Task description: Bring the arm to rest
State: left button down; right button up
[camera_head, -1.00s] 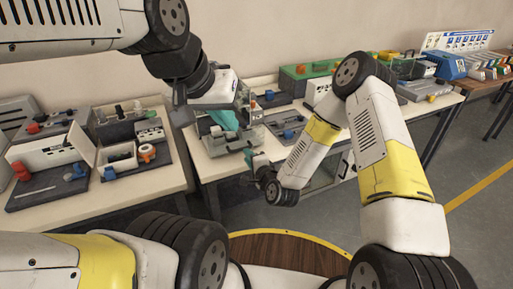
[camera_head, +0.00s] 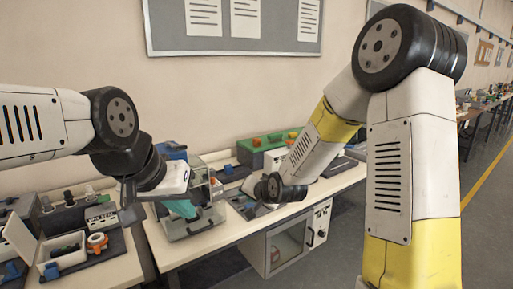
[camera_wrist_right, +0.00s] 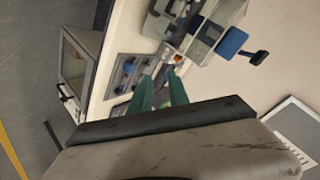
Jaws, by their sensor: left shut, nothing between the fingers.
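My left gripper (camera_head: 181,208) comes in from the left in the head view. Its teal fingers are shut and empty, pointing down in front of a clear-sided machine (camera_head: 204,183) on the workbench. Whether they touch it cannot be told. My right arm reaches down over the same bench, and its fingers are not clearly seen in the head view. In the right wrist view, the two teal fingers of my right gripper (camera_wrist_right: 160,88) stand apart with nothing seen held between them. They point toward a grey tray (camera_wrist_right: 124,76) with small parts.
The workbench (camera_head: 168,256) has a cabinet (camera_head: 284,250) below it. A left bench holds a white box (camera_head: 62,252) and an orange part (camera_head: 97,240). A green case (camera_head: 262,150) stands at the back. A notice board (camera_head: 280,25) hangs on the wall. Floor at right is clear.

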jog(key=s+d+r+n+g+h, duration=0.1)
jog(key=s+d+r+n+h, duration=0.15)
jog(key=s+d+r, duration=0.9)
jog(key=s+d+r+g, duration=0.1)
jog(key=s+d, duration=0.2)
jog(key=s, duration=0.4)
jog(key=s+d+r+n+g, duration=0.1)
jog(key=s+d+r, duration=0.1)
jog(key=s, duration=0.6)
jog(key=shift+s+d+h, duration=0.2)
jog(key=shift+d+h, duration=0.25)
jog(key=shift+n, duration=0.25)
